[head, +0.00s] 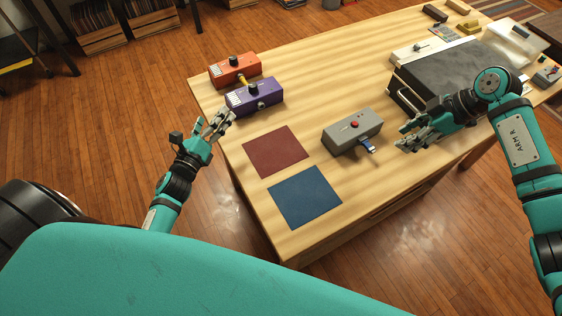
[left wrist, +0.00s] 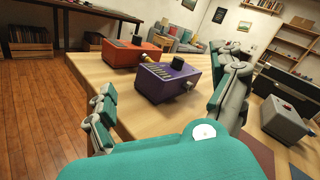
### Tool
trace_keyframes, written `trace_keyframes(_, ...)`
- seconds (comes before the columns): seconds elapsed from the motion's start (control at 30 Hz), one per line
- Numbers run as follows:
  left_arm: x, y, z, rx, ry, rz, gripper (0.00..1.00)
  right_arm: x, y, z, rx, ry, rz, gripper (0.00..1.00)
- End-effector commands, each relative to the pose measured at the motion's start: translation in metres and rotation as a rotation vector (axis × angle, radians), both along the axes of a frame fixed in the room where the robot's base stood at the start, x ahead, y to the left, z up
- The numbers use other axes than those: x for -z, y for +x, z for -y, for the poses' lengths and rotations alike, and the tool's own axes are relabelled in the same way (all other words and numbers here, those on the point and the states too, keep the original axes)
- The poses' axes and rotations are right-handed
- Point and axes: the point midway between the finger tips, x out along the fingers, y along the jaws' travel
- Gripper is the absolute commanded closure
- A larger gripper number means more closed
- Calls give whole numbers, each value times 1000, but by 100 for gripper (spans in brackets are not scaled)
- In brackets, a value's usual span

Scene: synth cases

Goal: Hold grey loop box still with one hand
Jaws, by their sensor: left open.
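The grey loop box (head: 352,131), with a red button and a blue plug (head: 367,145) at its front side, sits on the wooden table. It also shows at the right of the left wrist view (left wrist: 285,119). My left gripper (head: 213,128) is open and empty at the table's left edge, in front of the purple box and well left of the grey box. In the left wrist view its fingers (left wrist: 165,105) are spread wide. My right gripper (head: 402,137) is open and empty, just right of the grey box and apart from it.
A purple box (head: 254,97) and an orange box (head: 235,70) stand at the left, with a yellow piece between them. A red mat (head: 275,151) and a blue mat (head: 304,197) lie in front. A dark case (head: 440,75) stands behind my right gripper.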

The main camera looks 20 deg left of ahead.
Motion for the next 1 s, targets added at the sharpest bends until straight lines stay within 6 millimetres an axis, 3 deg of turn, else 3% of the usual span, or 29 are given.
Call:
trace_keyframes(0.03, 2, 3, 27, 85, 83, 2, 6, 0, 0, 0, 0, 0, 0, 62)
trace_keyframes(0.2, 13, -4, 120, 364, 347, 44, 6, 0, 0, 0, 0, 0, 0, 62)
trace_keyframes(0.3, 20, -16, 161, 496, 460, 78, 6, 0, 0, 0, 0, 0, 0, 62)
trace_keyframes(0.4, 27, -28, 190, 593, 539, 106, 6, 0, 0, 0, 0, 0, 0, 62)
trace_keyframes(0.53, 32, -37, 210, 660, 592, 129, 6, 0, 0, 0, 0, 0, 0, 62)
trace_keyframes(0.67, 33, -35, 220, 679, 606, 138, 6, 0, 0, 0, 0, 0, 0, 62)
trace_keyframes(1.0, 32, 14, 255, 677, 603, 139, 6, 0, 0, 0, 0, 0, 0, 62)
